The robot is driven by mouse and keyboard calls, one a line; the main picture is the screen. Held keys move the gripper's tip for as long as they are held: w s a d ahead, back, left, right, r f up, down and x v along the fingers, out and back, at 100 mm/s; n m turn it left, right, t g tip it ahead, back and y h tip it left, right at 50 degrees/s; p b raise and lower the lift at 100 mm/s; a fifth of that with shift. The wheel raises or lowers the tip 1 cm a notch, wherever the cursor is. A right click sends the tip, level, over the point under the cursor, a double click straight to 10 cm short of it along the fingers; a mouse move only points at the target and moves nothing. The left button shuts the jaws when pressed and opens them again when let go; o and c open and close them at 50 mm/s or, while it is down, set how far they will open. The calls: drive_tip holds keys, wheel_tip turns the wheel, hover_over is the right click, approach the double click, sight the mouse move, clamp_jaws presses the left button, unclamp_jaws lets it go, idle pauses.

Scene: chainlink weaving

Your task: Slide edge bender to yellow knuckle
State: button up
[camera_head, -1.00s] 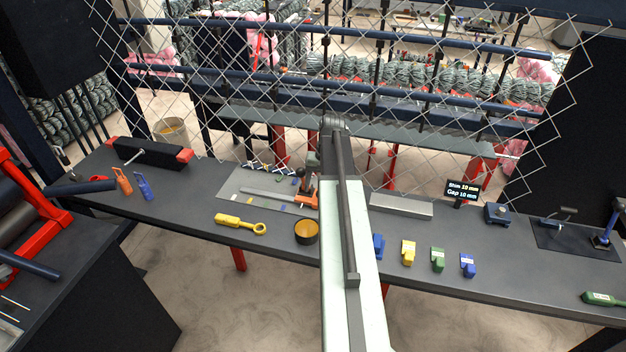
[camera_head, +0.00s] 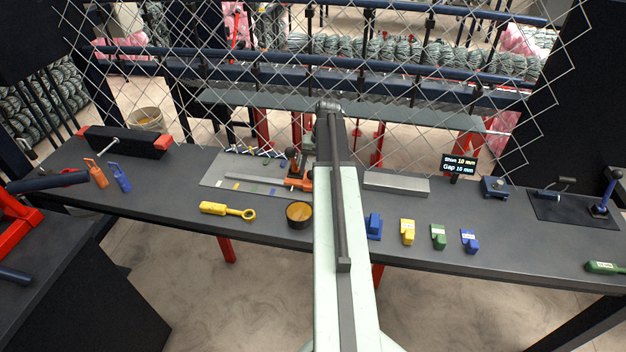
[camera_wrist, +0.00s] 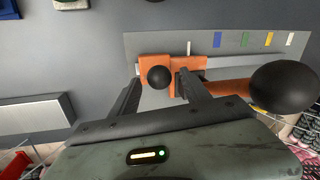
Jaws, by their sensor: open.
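The edge bender (camera_head: 300,179) is an orange slider with black knobs on a long grey plate (camera_head: 214,176), at the plate's right end in the head view. In the wrist view the orange slider (camera_wrist: 184,68) sits by the white and blue marks. The yellow mark (camera_wrist: 268,39) lies farther right, past the green one. My gripper (camera_wrist: 160,79) is open, its fingers on either side of the small black knob (camera_wrist: 158,76); contact cannot be told. A larger black knob (camera_wrist: 284,88) stands to the right. In the head view my arm hides the gripper.
A brown cup (camera_head: 299,217) and a yellow ring-ended tool (camera_head: 226,210) lie in front of the plate. A grey bar (camera_head: 396,184) and several small coloured blocks (camera_head: 407,231) are to the right. Chain-link mesh (camera_head: 260,80) hangs behind the table.

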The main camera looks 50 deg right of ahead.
drive_tip(key=shift+f, duration=0.25)
clamp_jaws()
idle(1.3)
